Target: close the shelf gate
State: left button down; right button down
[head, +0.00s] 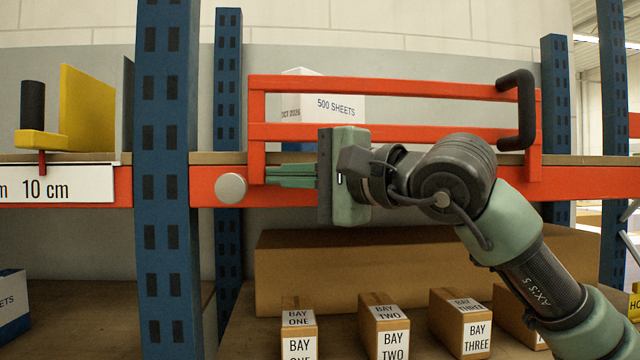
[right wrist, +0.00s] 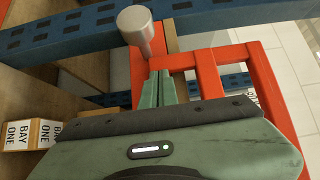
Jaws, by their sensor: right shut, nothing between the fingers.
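The orange shelf gate (head: 395,132) stands upright across the bay, with a black handle (head: 517,110) at its right end. A round silver knob (head: 231,187) sits on the orange shelf beam by the gate's lower left end; it also shows in the right wrist view (right wrist: 138,28). My right gripper (head: 268,175) is shut and empty. Its green fingers point left, in front of the gate's lower left part, with the tips just right of the knob. I cannot tell whether they touch the gate. My gripper and arm hide part of the gate's lower edge. My left gripper is not in view.
A white sheets box (head: 335,108) stands behind the gate. Blue posts (head: 168,230) flank the bay. Small cartons labelled bay one (head: 299,318), bay two (head: 384,318) and bay three (head: 462,318) stand on the lower shelf before a long brown box (head: 350,245). A yellow bracket (head: 85,105) is at left.

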aim_at(250, 177)
jog(key=a, duration=0.3)
jog(key=shift+s+a, duration=0.1)
jog(key=shift+s, duration=0.05)
jog(key=shift+a, duration=0.25)
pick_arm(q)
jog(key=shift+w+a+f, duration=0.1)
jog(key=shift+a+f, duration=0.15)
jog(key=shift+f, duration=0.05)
pick_arm(e)
jog(key=shift+f, duration=0.1)
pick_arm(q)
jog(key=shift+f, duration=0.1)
pick_arm(e)
jog(key=shift+d, duration=0.2)
